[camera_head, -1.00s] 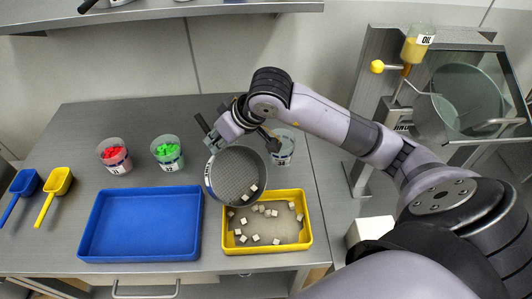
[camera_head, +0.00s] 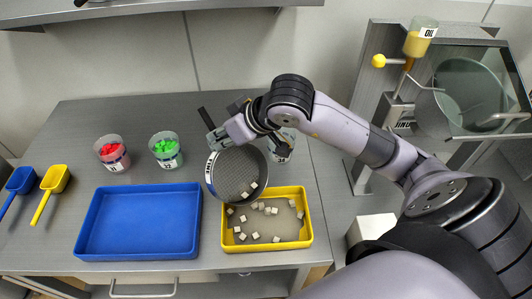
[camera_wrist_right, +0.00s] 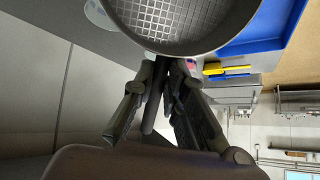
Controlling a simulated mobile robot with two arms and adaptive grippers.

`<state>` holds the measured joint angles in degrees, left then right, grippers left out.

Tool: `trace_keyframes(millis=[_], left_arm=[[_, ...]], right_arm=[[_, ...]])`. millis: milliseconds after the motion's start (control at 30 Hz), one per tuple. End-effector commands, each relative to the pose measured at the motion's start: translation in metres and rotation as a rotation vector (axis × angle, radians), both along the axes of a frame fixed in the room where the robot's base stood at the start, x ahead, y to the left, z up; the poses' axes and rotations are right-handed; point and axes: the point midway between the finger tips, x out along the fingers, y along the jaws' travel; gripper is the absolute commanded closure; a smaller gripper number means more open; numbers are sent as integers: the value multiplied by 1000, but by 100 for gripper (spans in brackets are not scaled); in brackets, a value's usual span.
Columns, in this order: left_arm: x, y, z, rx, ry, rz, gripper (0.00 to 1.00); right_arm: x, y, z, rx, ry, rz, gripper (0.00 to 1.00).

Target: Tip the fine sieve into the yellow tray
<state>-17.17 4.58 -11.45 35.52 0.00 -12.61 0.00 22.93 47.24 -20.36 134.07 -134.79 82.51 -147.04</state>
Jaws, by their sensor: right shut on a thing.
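The fine sieve (camera_head: 236,172) is a round grey mesh pan with a dark rim and a white label. It is tilted over the left part of the yellow tray (camera_head: 308,222), with a white cube or two near its lower edge. Several white cubes lie in the tray. My right gripper (camera_head: 218,137) is shut on the sieve's handle at its upper left. In the right wrist view the gripper (camera_wrist_right: 166,85) holds the handle and the mesh (camera_wrist_right: 175,20) shows at the top. My left gripper is not in view.
A blue tray (camera_head: 140,222), empty, stands left of the yellow tray. Cups of red (camera_head: 110,152) and green (camera_head: 166,148) pieces stand behind it. A clear cup (camera_head: 283,150) is partly behind my right arm. Blue (camera_head: 20,182) and yellow (camera_head: 54,182) scoops lie at the left.

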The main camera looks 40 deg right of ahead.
Motion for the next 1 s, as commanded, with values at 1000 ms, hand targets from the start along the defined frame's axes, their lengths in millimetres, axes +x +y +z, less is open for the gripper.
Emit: trace_keyframes(millis=[1000], left_arm=[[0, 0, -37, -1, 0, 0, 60]], right_arm=[[-19, -4, 12, 25, -140, 0, 100]])
